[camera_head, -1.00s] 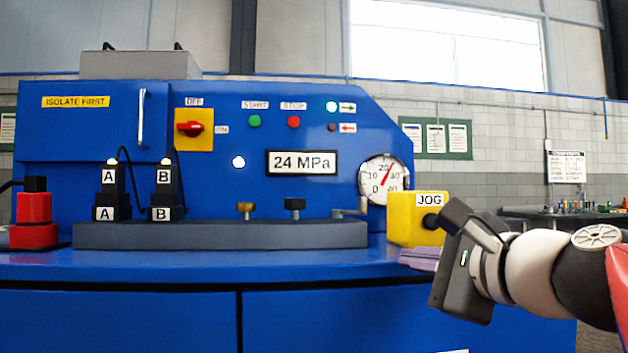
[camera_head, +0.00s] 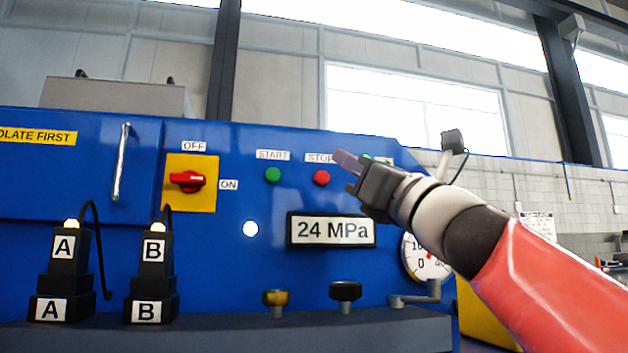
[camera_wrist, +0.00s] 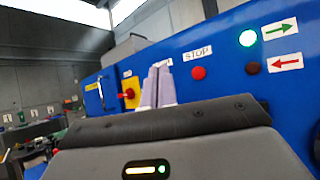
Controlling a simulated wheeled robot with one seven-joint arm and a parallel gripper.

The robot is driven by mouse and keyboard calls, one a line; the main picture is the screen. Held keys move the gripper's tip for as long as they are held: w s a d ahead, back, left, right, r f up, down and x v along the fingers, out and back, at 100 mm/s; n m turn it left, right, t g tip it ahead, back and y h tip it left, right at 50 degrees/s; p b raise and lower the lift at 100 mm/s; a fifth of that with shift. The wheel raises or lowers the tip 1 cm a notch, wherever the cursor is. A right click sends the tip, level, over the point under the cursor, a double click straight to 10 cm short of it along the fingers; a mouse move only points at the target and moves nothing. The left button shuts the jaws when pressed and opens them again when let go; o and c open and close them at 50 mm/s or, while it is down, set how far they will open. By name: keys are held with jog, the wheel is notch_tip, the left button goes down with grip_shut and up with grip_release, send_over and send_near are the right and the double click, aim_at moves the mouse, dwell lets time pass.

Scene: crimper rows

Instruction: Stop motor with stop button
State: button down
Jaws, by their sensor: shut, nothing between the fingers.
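The red stop button (camera_head: 321,178) sits on the blue machine panel under its STOP label (camera_head: 319,158). It also shows in the wrist view (camera_wrist: 198,73), to the right of my fingers. My gripper (camera_head: 345,160) is shut and empty, with its fingertips just right of the stop button in the head view and over the end of the STOP label. I cannot tell the gap between fingertips and panel. The shut fingers also show in the wrist view (camera_wrist: 157,86). The green start button (camera_head: 273,175) is left of the stop button.
A red rotary switch (camera_head: 188,181) on a yellow plate is at the left, its handle level. The 24 MPa display (camera_head: 331,230) is below the buttons. In the wrist view a green lamp (camera_wrist: 248,38) is lit by a green right-pointing arrow. Black connectors stand at lower left.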

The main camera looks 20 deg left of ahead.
aim_at(319, 172)
jog(key=shift+w+a+p, duration=0.6)
jog(key=shift+w+a, duration=0.15)
jog(key=shift+w, duration=0.5)
jog(key=shift+w+a+p, duration=0.55)
jog(key=shift+w+a, duration=0.25)
jog(key=shift+w, duration=0.45)
jog(key=shift+w+a+p, duration=0.6)
jog(key=shift+w+a, duration=0.15)
jog(key=shift+w, duration=0.5)
jog(key=shift+w, duration=0.1)
jog(key=shift+w+a, duration=0.2)
jog(key=shift+w, duration=0.05)
jog(key=shift+w+a, duration=0.25)
jog(key=shift+w, duration=0.2)
dwell(0.4)
jog(key=shift+s+d+b, duration=0.35)
jog(key=shift+s+d, duration=0.1)
jog(key=shift+s, duration=0.35)
